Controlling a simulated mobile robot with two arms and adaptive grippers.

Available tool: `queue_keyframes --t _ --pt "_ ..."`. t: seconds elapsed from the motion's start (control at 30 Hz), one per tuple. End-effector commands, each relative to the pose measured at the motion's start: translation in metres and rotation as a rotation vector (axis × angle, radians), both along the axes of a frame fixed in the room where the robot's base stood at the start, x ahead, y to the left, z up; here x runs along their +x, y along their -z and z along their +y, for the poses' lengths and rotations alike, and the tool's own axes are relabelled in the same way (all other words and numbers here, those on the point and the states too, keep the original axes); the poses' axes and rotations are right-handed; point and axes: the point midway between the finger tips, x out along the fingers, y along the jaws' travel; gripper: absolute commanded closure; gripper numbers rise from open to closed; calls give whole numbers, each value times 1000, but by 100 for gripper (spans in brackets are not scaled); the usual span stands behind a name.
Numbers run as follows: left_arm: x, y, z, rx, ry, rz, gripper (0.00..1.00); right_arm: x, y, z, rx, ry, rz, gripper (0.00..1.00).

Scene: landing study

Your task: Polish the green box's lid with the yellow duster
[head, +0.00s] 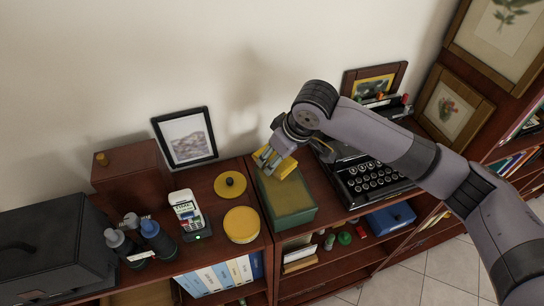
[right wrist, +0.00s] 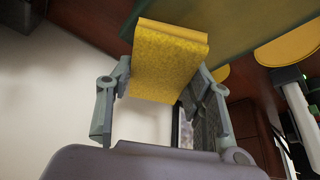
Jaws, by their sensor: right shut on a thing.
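The green box (head: 291,214) stands on top of the shelf unit, with a brownish-green lid face (head: 285,194). My right gripper (head: 268,157) is over the box's back end, shut on the yellow duster (head: 284,169). In the right wrist view the duster (right wrist: 168,60) is a yellow block between the two fingers (right wrist: 160,95). The green surface of the box (right wrist: 235,22) shows close behind it. The duster is at or just above the lid; I cannot tell if it touches. My left gripper is not in view.
Left of the box are a yellow round tin (head: 241,226), a yellow disc with a dark knob (head: 230,185) and a cordless phone (head: 187,212). A black typewriter (head: 368,180) stands to the right. A picture frame (head: 185,137) leans on the wall.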

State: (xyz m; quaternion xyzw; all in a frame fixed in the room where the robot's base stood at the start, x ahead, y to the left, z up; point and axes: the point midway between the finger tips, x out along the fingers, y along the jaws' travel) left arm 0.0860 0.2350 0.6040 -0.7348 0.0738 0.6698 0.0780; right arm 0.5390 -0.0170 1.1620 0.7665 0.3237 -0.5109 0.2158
Motion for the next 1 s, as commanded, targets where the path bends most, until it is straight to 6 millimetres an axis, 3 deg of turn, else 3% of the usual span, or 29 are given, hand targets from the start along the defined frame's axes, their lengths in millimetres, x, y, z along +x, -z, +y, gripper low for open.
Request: queue_keyframes --t 0.23,1.0 --pt "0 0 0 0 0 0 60 1 2 -12 -1 0 1 84" --pt "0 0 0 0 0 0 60 -42 1 -26 -2 0 2 84"
